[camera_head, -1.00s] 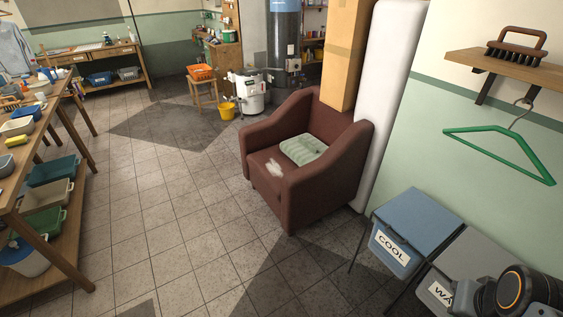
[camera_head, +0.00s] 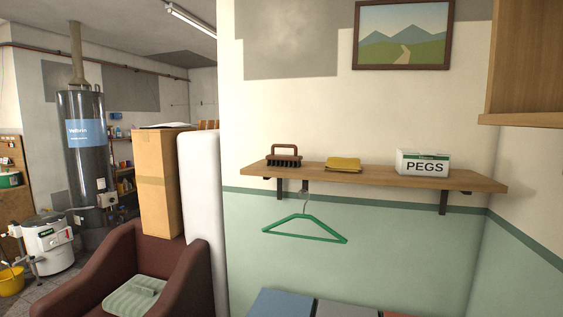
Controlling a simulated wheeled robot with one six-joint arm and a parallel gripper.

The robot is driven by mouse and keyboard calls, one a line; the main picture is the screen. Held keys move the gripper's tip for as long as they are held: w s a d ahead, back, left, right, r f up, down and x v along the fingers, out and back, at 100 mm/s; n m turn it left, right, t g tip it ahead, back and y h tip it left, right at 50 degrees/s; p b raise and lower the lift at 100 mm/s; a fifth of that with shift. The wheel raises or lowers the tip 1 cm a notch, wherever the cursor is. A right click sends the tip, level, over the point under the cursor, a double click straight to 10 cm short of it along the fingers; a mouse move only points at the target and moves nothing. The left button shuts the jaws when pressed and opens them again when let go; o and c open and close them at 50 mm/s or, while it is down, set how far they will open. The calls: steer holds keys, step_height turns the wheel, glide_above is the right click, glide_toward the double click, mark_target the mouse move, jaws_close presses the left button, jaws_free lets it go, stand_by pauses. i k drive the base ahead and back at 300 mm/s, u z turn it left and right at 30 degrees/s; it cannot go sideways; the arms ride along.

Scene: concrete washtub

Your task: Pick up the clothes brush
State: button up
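The clothes brush (camera_head: 284,161) appears to be the brown brush with a looped handle and dark bristles. It rests bristles down near the left end of the wooden wall shelf (camera_head: 385,177). A folded yellow cloth (camera_head: 343,164) lies to its right on the shelf, apart from it. My gripper is not in view, so its state and its place relative to the brush are hidden.
A white PEGS box (camera_head: 423,162) stands further right on the shelf. A green hanger (camera_head: 305,227) hangs below it. Blue, grey and red bin tops (camera_head: 283,304) show at the bottom edge. A brown armchair (camera_head: 185,280), tall carton (camera_head: 161,185) and white upright roll (camera_head: 202,200) stand left.

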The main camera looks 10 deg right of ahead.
mark_target(294, 160)
steer(key=u, duration=1.45)
steer(key=i, duration=2)
steer(key=z, duration=1.25)
